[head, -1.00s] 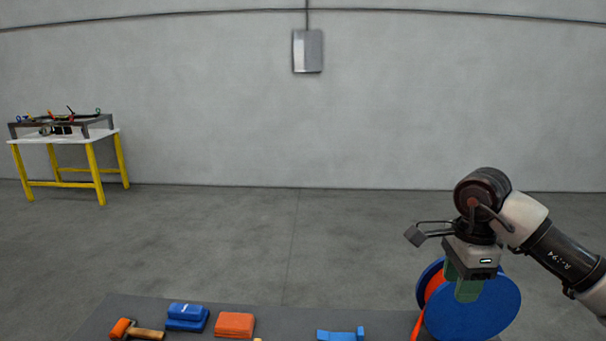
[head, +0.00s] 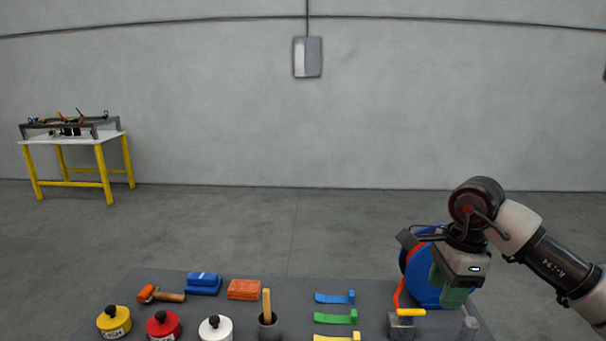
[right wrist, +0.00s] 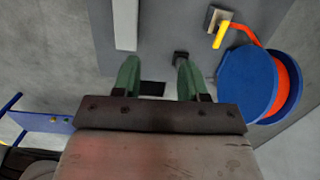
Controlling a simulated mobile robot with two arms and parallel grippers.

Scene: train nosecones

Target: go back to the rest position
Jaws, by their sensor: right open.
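My right gripper (head: 452,292) hangs in front of the blue reel over the right part of the grey table (head: 375,295). In the right wrist view, the right gripper (right wrist: 158,80) points down with its two green fingers apart and nothing between them. The blue reel (head: 420,285) with an orange band stands partly hidden behind the gripper; it also shows in the right wrist view (right wrist: 245,85), to the right of the fingers. My left gripper is not in view.
On the table stand yellow (head: 114,322), red (head: 163,325) and white (head: 215,328) pots, a cup with a wooden handle (head: 268,325), an orange block (head: 244,289), a blue block (head: 204,283), a roller (head: 160,294) and coloured brackets (head: 336,318). A yellow-legged table (head: 103,170) stands far left.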

